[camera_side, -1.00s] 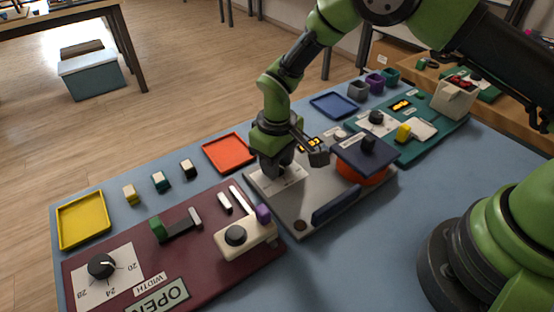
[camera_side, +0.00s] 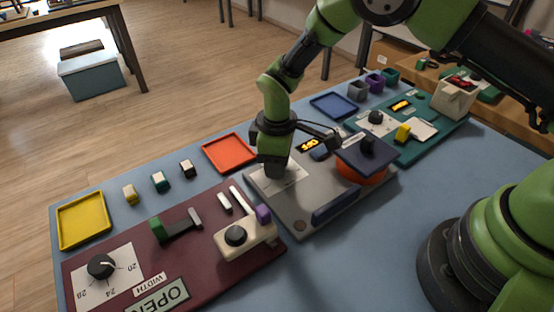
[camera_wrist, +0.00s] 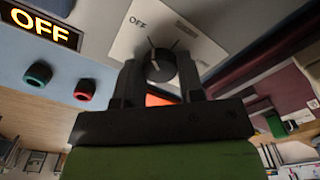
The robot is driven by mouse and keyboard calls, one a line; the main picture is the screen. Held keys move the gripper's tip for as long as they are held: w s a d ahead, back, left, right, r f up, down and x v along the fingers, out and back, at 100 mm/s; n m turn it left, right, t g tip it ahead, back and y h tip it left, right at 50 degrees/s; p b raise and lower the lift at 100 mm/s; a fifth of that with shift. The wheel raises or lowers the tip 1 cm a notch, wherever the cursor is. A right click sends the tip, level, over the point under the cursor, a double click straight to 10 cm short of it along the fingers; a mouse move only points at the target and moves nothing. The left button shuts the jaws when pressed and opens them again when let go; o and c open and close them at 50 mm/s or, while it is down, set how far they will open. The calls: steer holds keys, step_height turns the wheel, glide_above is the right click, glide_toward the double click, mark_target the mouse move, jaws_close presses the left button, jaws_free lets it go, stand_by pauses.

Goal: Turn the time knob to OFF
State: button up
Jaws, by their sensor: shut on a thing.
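The time knob (camera_wrist: 159,68) is a round black knob on a white dial plate (camera_wrist: 122,46) in the wrist view. The fingers of my gripper (camera_wrist: 160,77) are on its two sides, shut on it. A white pointer mark at the knob's edge points up and slightly left, toward an OFF label (camera_wrist: 138,22). A lit display (camera_wrist: 38,28) on the same panel reads OFF. In the side view my gripper (camera_side: 272,170) points down onto the dial plate (camera_side: 288,181) of the grey panel (camera_side: 305,218) and hides the knob.
A heater-like orange drum under a dark blue plate (camera_side: 366,152) stands right of my gripper. A maroon panel (camera_side: 200,262) lies to the left and a teal panel (camera_side: 425,140) behind right. An orange-red tray (camera_side: 229,152) is close behind my gripper.

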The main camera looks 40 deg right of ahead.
steer(key=o, duration=0.9)
step_height(320, 180, up, 10)
steer(key=shift+f, duration=0.1)
steer(key=shift+r, duration=3.55)
